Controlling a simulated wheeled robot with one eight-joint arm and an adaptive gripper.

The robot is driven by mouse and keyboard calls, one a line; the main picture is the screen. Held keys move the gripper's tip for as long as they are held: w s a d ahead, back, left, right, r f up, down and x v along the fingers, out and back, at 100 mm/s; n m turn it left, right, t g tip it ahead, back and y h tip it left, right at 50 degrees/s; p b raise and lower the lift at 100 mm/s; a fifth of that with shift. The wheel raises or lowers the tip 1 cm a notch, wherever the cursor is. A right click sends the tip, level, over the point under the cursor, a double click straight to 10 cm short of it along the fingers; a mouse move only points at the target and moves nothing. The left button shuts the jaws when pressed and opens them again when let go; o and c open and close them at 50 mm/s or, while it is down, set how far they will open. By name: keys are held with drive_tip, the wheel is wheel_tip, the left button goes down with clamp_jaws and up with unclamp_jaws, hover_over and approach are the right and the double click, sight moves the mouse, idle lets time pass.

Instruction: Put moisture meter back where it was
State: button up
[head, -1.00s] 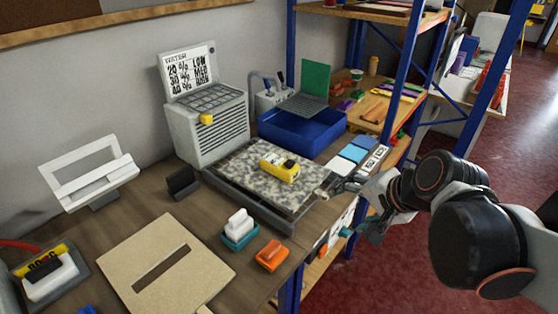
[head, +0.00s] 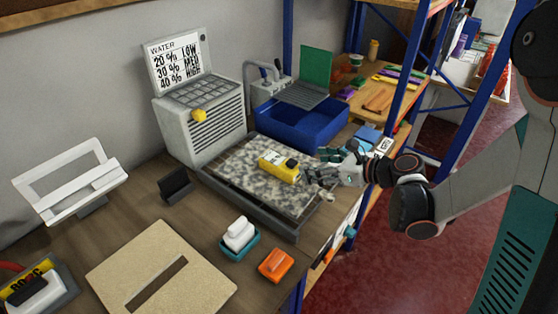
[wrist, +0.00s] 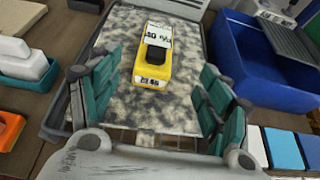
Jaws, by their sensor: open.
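My gripper (head: 314,166) is open and empty, just right of the meter in the head view. In the wrist view its teal-padded fingers (wrist: 160,78) spread to either side of the meter's near end, apart from it. I see no grip on the meter.
A blue bin (head: 300,132) stands behind the slab. A grey vented box (head: 203,125) with a water chart is at back left. A white-and-teal block (head: 239,238) and an orange block (head: 276,265) sit in front. A blue shelf post (head: 402,85) rises at right.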

drive_tip(key=b, duration=0.2)
approach(280, 161)
drive_tip(key=x, duration=0.5)
drive_tip(key=shift+w+d+f, duration=0.1)
drive_tip(key=shift+w+d, duration=0.05)
drive_tip(key=shift+w, duration=0.1)
drive_tip(key=shift+w+a+f+b, duration=0.15)
drive_tip(key=shift+a+f+b, duration=0.2)
drive_tip(key=shift+a, duration=0.05)
drive_tip(key=b+x, duration=0.1)
drive_tip(key=x, duration=0.3)
drive_tip(key=shift+f, duration=0.15)
drive_tip(key=c, duration=1.3)
